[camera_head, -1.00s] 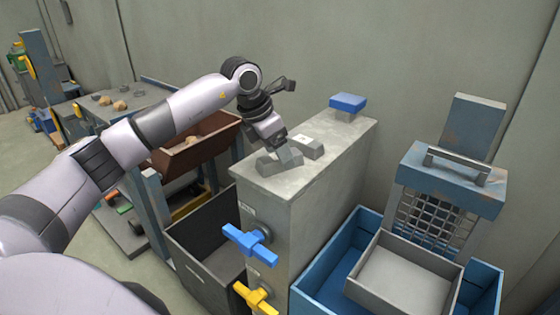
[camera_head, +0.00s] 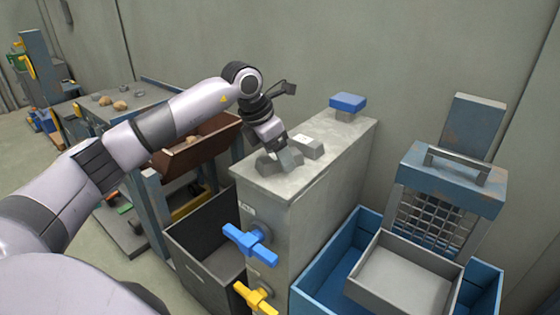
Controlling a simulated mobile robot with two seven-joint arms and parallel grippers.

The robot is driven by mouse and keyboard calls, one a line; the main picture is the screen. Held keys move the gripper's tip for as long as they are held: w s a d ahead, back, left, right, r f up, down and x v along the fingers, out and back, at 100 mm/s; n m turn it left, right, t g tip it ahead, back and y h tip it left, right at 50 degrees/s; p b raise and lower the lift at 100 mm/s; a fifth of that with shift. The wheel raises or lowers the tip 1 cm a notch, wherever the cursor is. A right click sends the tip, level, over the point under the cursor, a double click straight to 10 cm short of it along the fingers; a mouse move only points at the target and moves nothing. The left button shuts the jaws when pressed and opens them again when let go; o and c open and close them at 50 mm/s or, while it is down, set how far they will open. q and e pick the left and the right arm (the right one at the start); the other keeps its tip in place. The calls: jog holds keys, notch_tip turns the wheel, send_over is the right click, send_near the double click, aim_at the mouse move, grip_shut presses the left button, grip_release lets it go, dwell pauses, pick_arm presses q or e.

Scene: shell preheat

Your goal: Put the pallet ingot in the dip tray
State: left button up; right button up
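My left arm comes in from the left and its gripper (camera_head: 280,158) points down at the top of the grey cabinet (camera_head: 335,160). A grey ingot (camera_head: 266,166) lies on the cabinet top right at the fingertips, partly hidden by them. I cannot tell whether the fingers are closed on it. A second grey ingot (camera_head: 309,147) with a pale top lies just behind and to the right. Which one is the pallet ingot is not clear. A shallow grey tray (camera_head: 405,278), possibly the dip tray, sits over the blue bin at the lower right. My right gripper is not in view.
A blue knob (camera_head: 348,103) stands on the cabinet's far end. Blue (camera_head: 249,243) and yellow (camera_head: 256,298) valve handles stick out from its front. A blue-framed mesh gate (camera_head: 435,215) rises behind the tray. A dark open bin (camera_head: 205,240) stands left of the cabinet.

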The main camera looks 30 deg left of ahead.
pick_arm(q)
jog(key=c, duration=1.3)
jog(key=shift+r, duration=0.1)
grip_shut()
jog(key=shift+r, duration=0.1)
